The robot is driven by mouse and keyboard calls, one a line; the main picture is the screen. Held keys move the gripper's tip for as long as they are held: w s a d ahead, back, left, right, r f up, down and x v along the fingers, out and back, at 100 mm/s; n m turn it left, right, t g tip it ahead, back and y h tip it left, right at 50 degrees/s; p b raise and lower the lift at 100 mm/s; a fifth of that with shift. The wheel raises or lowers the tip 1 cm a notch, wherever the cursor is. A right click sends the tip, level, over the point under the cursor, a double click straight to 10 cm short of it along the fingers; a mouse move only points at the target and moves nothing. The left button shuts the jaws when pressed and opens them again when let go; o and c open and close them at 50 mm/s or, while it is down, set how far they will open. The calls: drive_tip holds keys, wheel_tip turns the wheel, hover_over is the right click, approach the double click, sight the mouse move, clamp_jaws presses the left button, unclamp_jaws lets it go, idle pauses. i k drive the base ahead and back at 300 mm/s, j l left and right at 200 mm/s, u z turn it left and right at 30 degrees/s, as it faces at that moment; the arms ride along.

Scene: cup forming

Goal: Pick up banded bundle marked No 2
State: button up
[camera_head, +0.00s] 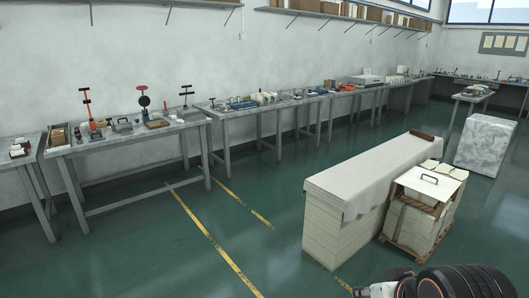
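No label reading No 2 is legible anywhere, so I cannot tell which thing is the bundle marked No 2. A pale stack (412,222) with what looks like a dark band stands on a wooden pallet at the right. A white board with a dark handle (430,180) lies on top of it. My gripper's fingers do not show. Only a dark ribbed part and a pale part of my own body show at the bottom right edge.
A long cloth-covered stack (345,217) stands left of the pallet. Workbenches with tools (125,135) line the wall. A grey speckled block (485,145) stands at the right. Green floor with yellow lines (215,245) is clear at centre left.

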sight(258, 97)
drive_tip(key=i+j+u, duration=0.2)
drive_tip(key=i+u, duration=0.2)
drive_tip(key=i, duration=0.3)
drive_tip(key=i+u, duration=0.4)
drive_tip(key=i, duration=0.35)
drive_tip(key=i+l+u, duration=0.4)
drive_tip(key=i, duration=0.3)
drive_tip(key=i+z, duration=0.25)
drive_tip(key=i, duration=0.25)
drive_tip(key=i+z, duration=0.2)
drive_tip(key=i, duration=0.35)
drive_tip(key=i+j+z, duration=0.25)
drive_tip(key=i, duration=0.25)
drive_tip(key=i+j+z, duration=0.1)
drive_tip(key=i+z, duration=0.15)
drive_tip(key=i, duration=0.3)
drive_tip(key=i+l+z, duration=0.1)
drive_tip(key=i+z, duration=0.25)
drive_tip(key=i, duration=0.3)
drive_tip(key=i+z, duration=0.3)
drive_tip(key=i, duration=0.35)
drive_tip(key=i+j+z, duration=0.35)
drive_tip(key=i, duration=0.3)
drive_tip(key=l, duration=0.1)
